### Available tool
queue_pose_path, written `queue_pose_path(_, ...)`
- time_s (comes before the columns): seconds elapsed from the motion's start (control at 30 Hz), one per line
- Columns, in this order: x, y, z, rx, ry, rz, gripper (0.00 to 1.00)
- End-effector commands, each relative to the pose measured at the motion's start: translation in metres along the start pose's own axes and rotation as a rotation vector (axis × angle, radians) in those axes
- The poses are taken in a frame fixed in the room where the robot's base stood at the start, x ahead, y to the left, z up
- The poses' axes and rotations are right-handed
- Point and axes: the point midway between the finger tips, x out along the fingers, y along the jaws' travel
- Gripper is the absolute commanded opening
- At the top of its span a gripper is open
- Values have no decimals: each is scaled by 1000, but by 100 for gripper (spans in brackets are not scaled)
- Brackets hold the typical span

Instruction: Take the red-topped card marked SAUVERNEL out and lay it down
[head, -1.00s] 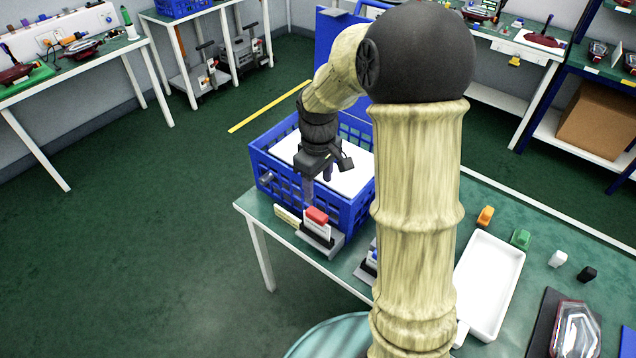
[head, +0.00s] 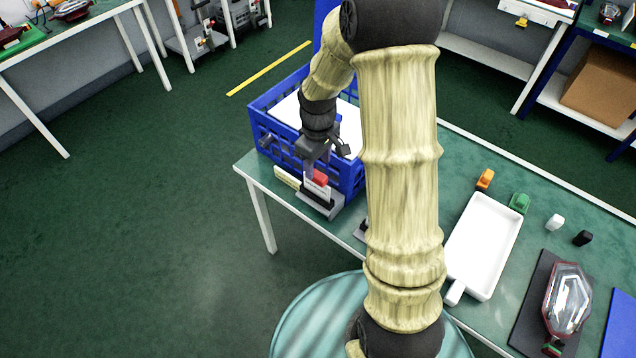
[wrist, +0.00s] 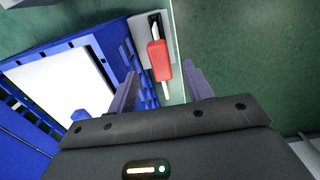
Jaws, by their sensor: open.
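The red-topped card (head: 319,180) stands in a grey holder (head: 326,205) at the near left corner of the green table, in front of the blue crate. Its lettering is too small to read. In the wrist view its red top (wrist: 159,60) lies between and beyond my fingers, with the grey holder (wrist: 144,28) around its far part. My gripper (head: 310,168) is open, just above and behind the card in the head view. In the wrist view my two fingers (wrist: 160,88) stand apart with nothing between their tips that I can see held.
A blue crate (head: 268,128) with a white panel inside stands close behind the holder. A pale label strip (head: 287,177) lies at the table edge to the left. A white tray (head: 452,270), small coloured blocks and a lamp (head: 567,298) are to the right.

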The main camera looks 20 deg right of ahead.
Motion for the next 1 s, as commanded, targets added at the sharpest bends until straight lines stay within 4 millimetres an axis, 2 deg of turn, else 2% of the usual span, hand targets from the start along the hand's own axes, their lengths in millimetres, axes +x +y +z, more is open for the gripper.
queue_pose_path(0.2, 37, -1, 1, -1, -5, -3, 51)
queue_pose_path(0.53, 85, -1, 0, -2, -3, -2, 51)
queue_pose_path(0.7, 95, 0, 0, -1, -1, 0, 51)
queue_pose_path(0.97, 96, 0, 0, 0, 0, 1, 51)
queue_pose_path(1.0, 96, 0, 0, 0, 0, 1, 43)
